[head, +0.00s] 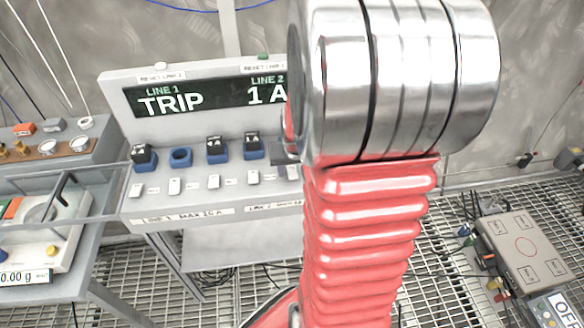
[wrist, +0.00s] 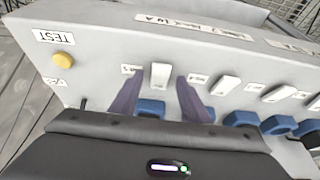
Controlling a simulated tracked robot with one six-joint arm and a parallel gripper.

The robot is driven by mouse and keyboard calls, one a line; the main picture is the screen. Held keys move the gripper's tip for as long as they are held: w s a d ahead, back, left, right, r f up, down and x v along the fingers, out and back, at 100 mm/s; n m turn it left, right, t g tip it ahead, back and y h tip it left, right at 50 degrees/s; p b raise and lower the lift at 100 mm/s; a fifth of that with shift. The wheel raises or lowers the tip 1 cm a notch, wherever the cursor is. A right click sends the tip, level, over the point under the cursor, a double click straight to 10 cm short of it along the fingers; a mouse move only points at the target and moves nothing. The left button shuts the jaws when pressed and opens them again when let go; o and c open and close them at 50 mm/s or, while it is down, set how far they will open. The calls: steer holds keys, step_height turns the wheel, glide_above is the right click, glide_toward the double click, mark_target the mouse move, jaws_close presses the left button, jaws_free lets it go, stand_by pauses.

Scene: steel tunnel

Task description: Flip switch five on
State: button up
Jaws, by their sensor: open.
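White rocker switches stand in a row on the grey line panel (head: 190,215). In the wrist view my gripper (wrist: 159,88) is open, with one dark finger on each side of a white switch (wrist: 159,75). This switch is at the end of the row nearest the yellow TEST button (wrist: 63,62). Its small label is too blurred to read, so I cannot confirm that it is switch five, and I cannot tell contact. In the head view my arm hides the panel's right part; a white switch (head: 253,177) shows just left of it.
A display (head: 205,97) reads LINE 1 TRIP, with LINE 2 partly covered. Blue sockets (head: 181,157), some holding black plugs, line the panel behind the switches. In the wrist view another switch (wrist: 228,85) stands close right of my fingers. A scale (head: 45,235) is at left.

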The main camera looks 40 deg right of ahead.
steer(key=shift+c, duration=0.3)
steer(key=c, duration=1)
steer(key=shift+w, duration=0.1)
steer(key=shift+w+d+g+y, duration=0.15)
steer(key=shift+g+y, duration=0.2)
steer(key=shift+g, duration=0.2)
steer(key=shift+w+d+g+y, duration=0.15)
steer(key=shift+g+y, duration=0.2)
steer(key=shift+g, duration=0.2)
steer(key=shift+a, duration=0.1)
steer(key=shift+r, duration=0.1)
steer(key=o, duration=1.1)
steer(key=shift+c, duration=0.2)
